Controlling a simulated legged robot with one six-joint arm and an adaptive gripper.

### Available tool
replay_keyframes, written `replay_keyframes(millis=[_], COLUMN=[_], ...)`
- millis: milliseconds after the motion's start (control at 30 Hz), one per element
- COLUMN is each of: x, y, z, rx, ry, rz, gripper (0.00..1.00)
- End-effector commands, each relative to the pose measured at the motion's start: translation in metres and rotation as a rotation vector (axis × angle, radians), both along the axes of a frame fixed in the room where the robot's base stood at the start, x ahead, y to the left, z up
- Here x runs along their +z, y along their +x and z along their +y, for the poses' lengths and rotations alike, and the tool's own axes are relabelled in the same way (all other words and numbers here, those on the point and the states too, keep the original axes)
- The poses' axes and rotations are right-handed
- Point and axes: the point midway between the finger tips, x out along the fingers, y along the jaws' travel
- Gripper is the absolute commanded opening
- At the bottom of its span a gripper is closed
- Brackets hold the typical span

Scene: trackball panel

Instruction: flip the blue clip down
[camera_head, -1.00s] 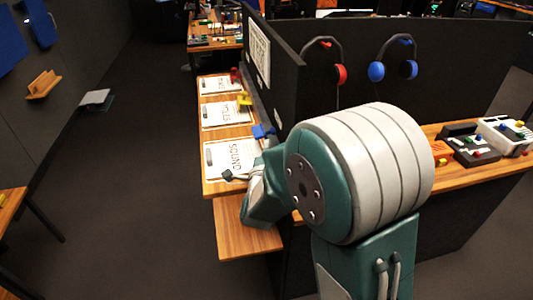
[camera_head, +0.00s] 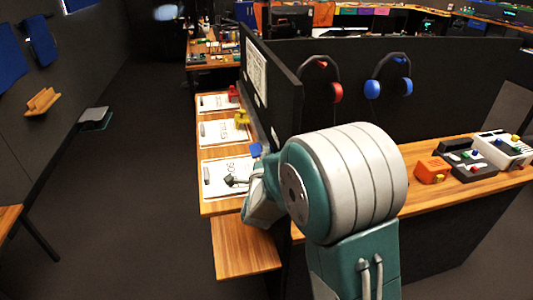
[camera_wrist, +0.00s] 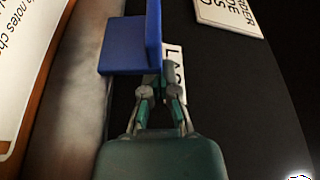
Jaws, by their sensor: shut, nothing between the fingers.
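The blue clip (camera_wrist: 124,55) is close in the wrist view, an angled piece with a flat plate and a raised wall on its right. In the head view, the blue clip (camera_head: 255,150) is small, by the partition at the far end of the nearest board, just left of my arm. My gripper (camera_wrist: 157,80) is shut and empty in the wrist view. Its fingertips are at the clip's lower right edge and overlap it in the picture; I cannot tell whether they touch. My arm hides most of the gripper in the head view.
White boards (camera_head: 222,132) with print lie along the wooden shelf (camera_head: 215,208). A yellow clip (camera_head: 241,118) and a red clip (camera_head: 233,93) stand farther back. A dark partition (camera_head: 272,95) rises right of them. Headphones (camera_head: 376,87) hang on the wall.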

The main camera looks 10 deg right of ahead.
Motion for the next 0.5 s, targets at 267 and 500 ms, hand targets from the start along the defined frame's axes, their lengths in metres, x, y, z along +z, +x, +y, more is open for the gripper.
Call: replay_keyframes(millis=[267, 500], x=[-0.0004, -0.0016], y=[0.0000, 0.0000], z=[0.0032, 0.0094], rx=[0.002, 0.001], ry=[-0.053, -0.170], rz=[0.001, 0.001], gripper=[0.00, 0.00])
